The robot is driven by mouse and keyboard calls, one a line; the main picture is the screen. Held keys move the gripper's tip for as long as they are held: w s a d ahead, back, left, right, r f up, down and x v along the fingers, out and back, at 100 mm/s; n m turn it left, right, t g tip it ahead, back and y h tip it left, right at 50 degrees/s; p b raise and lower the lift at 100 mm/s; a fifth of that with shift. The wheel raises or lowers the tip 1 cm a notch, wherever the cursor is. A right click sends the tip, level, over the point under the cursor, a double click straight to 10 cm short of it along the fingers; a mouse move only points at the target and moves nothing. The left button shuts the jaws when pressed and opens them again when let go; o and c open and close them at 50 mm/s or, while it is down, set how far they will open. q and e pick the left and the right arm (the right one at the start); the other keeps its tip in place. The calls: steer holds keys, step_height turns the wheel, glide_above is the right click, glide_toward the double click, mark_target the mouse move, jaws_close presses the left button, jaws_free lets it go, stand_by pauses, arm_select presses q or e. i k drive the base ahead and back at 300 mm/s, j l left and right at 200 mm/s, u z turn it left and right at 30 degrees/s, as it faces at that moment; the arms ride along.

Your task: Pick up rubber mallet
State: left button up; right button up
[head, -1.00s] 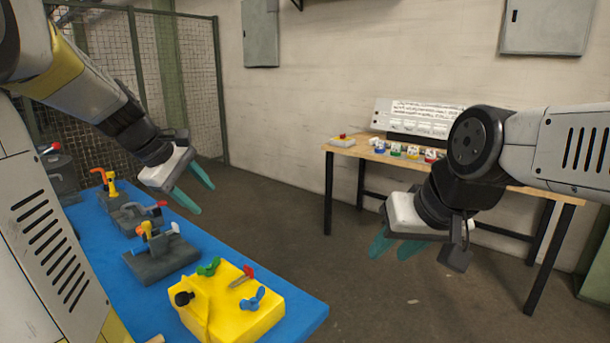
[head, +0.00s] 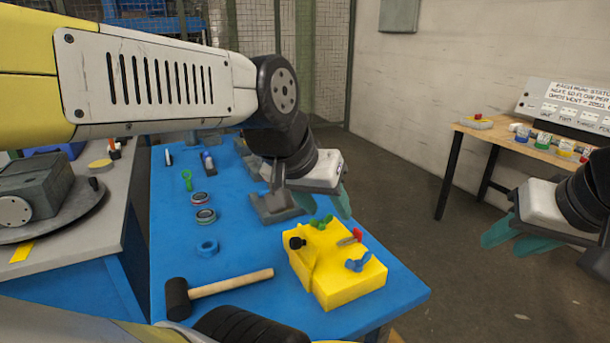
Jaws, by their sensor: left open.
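The rubber mallet (head: 232,283) lies on the blue table (head: 240,322) near its front edge, black head to the left and light wooden handle pointing right toward the yellow block. My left gripper (head: 325,206) is open and empty. It hangs beyond the mallet and to its right, above the far side of the yellow block. My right gripper (head: 512,241) has teal fingers apart and is empty, over the floor right of the table and away from the mallet.
The yellow block (head: 345,284) with colored clamps stands right of the mallet handle. A grey bench (head: 88,243) is at left, a wooden table (head: 470,128) at far right.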

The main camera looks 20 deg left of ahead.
mark_target(178, 296)
steer(key=u, duration=1.1)
